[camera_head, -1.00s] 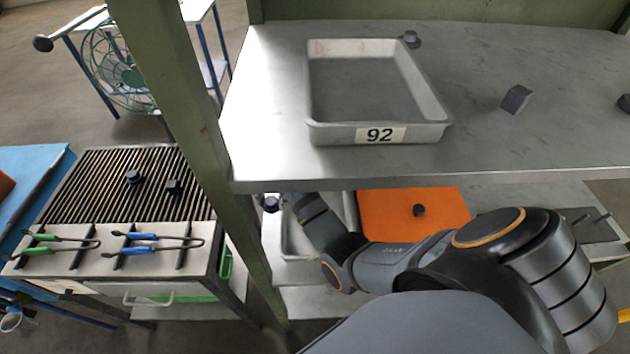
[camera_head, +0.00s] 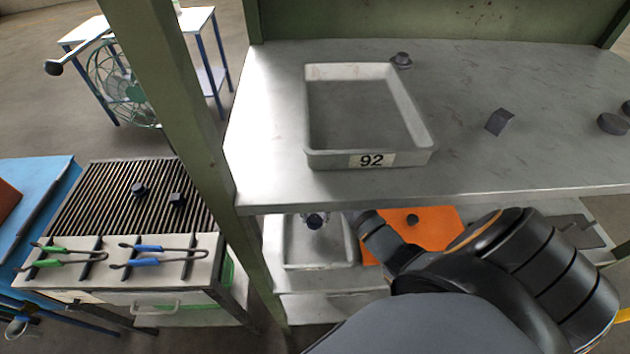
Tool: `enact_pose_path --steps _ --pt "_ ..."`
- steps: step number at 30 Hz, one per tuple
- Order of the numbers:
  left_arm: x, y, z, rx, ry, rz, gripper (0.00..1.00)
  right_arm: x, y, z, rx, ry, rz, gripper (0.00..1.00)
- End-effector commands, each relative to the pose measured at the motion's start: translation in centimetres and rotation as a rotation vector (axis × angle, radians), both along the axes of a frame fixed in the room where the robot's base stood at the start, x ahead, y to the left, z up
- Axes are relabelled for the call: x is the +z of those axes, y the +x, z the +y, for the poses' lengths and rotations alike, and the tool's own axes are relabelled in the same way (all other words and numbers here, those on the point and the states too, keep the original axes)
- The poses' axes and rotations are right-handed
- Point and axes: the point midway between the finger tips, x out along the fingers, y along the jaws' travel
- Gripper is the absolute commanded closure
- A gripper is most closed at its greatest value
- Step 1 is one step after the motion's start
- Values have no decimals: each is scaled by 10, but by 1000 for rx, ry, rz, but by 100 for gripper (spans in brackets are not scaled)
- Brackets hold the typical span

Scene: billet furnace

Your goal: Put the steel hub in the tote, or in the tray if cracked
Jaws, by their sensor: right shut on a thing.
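My right arm reaches in from the lower right, under the upper shelf. My right gripper (camera_head: 317,217) is small and partly hidden there, above the lower grey bin (camera_head: 348,245). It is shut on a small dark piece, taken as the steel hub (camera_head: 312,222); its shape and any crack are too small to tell. A shallow light-grey tray (camera_head: 432,155) labelled 92 stands on the upper shelf and looks empty. I cannot tell which container is the tote. My left gripper is not in view.
The upper shelf (camera_head: 480,100) also holds a small round part (camera_head: 401,60), a dark block (camera_head: 498,121) and dark discs. A dark part (camera_head: 413,221) lies on an orange mat (camera_head: 437,229) below. A green post (camera_head: 185,100) stands left, beside a grill (camera_head: 110,200) with tongs.

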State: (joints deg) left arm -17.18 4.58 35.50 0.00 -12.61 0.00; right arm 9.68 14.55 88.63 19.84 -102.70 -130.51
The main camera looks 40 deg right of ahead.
Motion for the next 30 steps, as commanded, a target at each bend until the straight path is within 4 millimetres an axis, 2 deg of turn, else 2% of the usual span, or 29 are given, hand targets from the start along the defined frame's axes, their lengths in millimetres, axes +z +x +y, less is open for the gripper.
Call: enact_pose_path --steps 5,15,16,18,21,30 --pt "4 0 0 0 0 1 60 -23 0 1 0 2 2 100" --pt "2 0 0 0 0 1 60 -27 0 0 0 1 1 100" --pt "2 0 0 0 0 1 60 -28 -1 0 0 1 2 49" --pt "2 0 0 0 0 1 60 -27 -1 0 0 0 3 40" --pt "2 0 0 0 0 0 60 -27 -1 0 0 0 3 29" --pt "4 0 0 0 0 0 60 -24 -1 0 0 0 1 29"
